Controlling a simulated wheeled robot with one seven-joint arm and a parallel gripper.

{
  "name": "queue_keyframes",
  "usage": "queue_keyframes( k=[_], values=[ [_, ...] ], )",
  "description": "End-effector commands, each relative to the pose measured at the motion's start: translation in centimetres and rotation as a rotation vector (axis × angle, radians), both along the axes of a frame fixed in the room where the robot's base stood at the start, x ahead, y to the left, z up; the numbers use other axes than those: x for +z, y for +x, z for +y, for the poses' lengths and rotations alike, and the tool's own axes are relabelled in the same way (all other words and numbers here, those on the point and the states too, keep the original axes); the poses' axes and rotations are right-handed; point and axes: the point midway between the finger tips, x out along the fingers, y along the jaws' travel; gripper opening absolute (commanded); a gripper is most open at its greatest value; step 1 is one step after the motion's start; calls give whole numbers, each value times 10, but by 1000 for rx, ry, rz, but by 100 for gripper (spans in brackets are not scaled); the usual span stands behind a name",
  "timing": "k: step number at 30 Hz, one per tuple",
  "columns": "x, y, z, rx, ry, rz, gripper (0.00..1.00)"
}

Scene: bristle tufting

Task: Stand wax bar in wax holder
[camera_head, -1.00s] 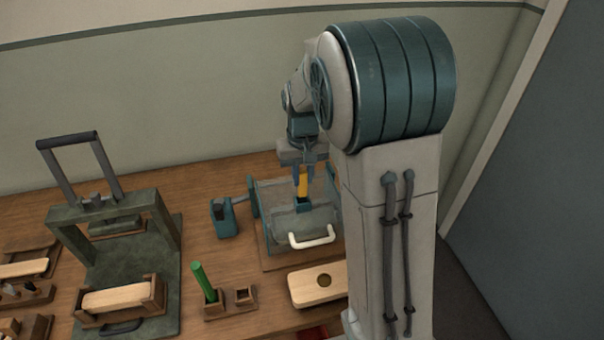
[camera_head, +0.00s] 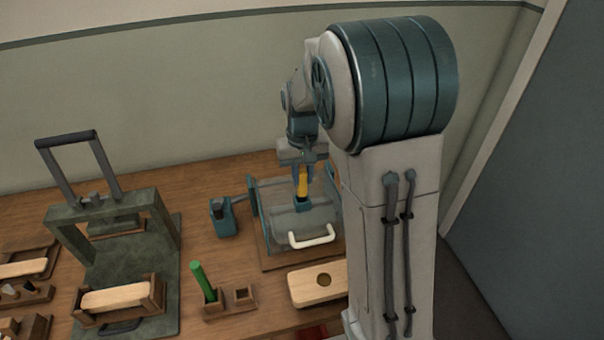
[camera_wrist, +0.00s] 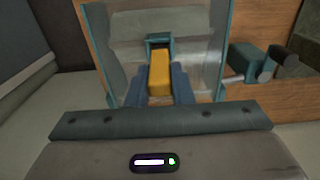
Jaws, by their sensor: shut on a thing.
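A yellow wax bar (camera_head: 302,186) is upright in my gripper (camera_head: 302,170), which is shut on it. The bar also shows in the wrist view (camera_wrist: 160,78) between the two blue-grey fingers (camera_wrist: 160,88). Its lower end is at a small teal socket (camera_head: 303,206) that looks like the wax holder, on a grey fixture. The socket also shows in the wrist view (camera_wrist: 159,39), at the bar's far end. I cannot tell how far the bar's end is inside the socket.
The grey fixture (camera_head: 316,223) has teal sides and a white handle (camera_head: 311,238). A teal box (camera_head: 223,218) stands left of it. In front are a wooden block with a round hole (camera_head: 318,283) and a two-socket wooden stand (camera_head: 228,307) holding a green stick (camera_head: 203,281). A dark press frame (camera_head: 108,205) stands further left.

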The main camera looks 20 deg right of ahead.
Motion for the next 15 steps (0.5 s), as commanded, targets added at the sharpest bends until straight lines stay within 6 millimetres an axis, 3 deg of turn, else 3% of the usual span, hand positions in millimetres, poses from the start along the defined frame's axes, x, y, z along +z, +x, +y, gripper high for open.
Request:
queue_keyframes(
  k=[15],
  values=[
    [-17,0,0,0,0,0,0]
  ],
)
